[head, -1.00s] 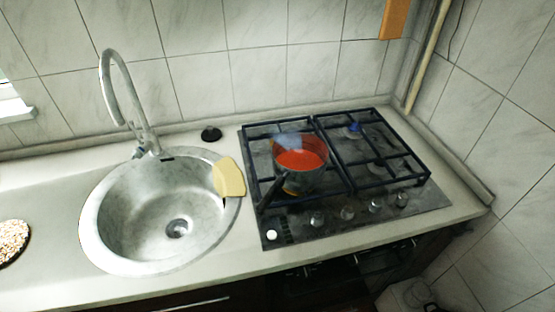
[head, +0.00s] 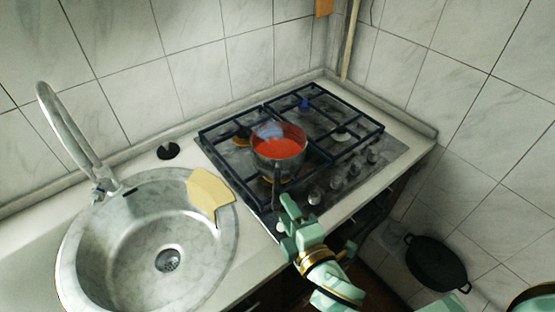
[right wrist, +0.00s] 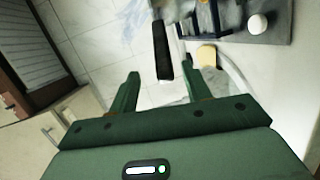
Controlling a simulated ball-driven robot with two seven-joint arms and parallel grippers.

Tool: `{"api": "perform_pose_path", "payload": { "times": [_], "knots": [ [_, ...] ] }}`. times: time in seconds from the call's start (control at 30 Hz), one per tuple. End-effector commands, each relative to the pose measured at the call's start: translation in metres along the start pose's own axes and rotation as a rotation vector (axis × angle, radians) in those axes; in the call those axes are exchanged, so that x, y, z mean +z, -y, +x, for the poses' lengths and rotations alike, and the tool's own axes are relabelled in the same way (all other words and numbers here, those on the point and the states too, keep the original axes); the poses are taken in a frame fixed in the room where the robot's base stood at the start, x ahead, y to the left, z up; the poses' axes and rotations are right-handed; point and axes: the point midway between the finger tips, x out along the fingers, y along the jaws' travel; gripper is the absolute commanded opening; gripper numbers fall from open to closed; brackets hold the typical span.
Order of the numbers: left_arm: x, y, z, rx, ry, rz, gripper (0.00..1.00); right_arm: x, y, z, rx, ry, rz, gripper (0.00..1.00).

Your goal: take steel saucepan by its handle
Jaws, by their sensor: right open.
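The steel saucepan (head: 281,163) holds something red and stands on the front left burner of the hob. Its dark handle (head: 276,187) points toward the counter's front edge. In the right wrist view the black handle (right wrist: 162,52) lies beyond the fingertips, roughly between their lines. My right gripper (head: 288,211) is open and empty, close to the handle's near end. Its two fingers also show in the right wrist view (right wrist: 171,82), with a gap between them and no visible contact with the handle. My left gripper is not in view.
The hob (head: 392,150) has black grates (head: 352,117) and a row of knobs (head: 340,182) along its front. A round sink (head: 75,245) with a yellow cloth-like piece (head: 210,190) on its rim lies left. A black pan (head: 437,263) sits low at the right.

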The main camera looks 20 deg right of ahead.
Motion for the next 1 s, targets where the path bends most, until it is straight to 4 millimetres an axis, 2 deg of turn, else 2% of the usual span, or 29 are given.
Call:
{"api": "perform_pose_path", "payload": {
  "times": [0.1, 0.27, 0.53, 0.83, 1.0],
  "knots": [
    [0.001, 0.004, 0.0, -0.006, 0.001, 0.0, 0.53, 0.0, 0.0, 0.018, 0.001, -0.001, 0.001, 0.48],
    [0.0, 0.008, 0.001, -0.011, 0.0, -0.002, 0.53, 0.001, 0.001, 0.03, 0.0, 0.0, 0.0, 0.48],
    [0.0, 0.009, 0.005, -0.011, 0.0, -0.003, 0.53, 0.005, 0.005, 0.071, 0.0, -0.001, 0.001, 0.48],
    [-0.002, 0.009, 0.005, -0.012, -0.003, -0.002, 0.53, 0.005, 0.005, 0.077, -0.002, 0.0, 0.002, 0.48],
    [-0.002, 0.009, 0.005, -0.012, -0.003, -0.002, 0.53, 0.005, 0.005, 0.077, -0.002, 0.0, 0.002, 0.01]
  ]
}}
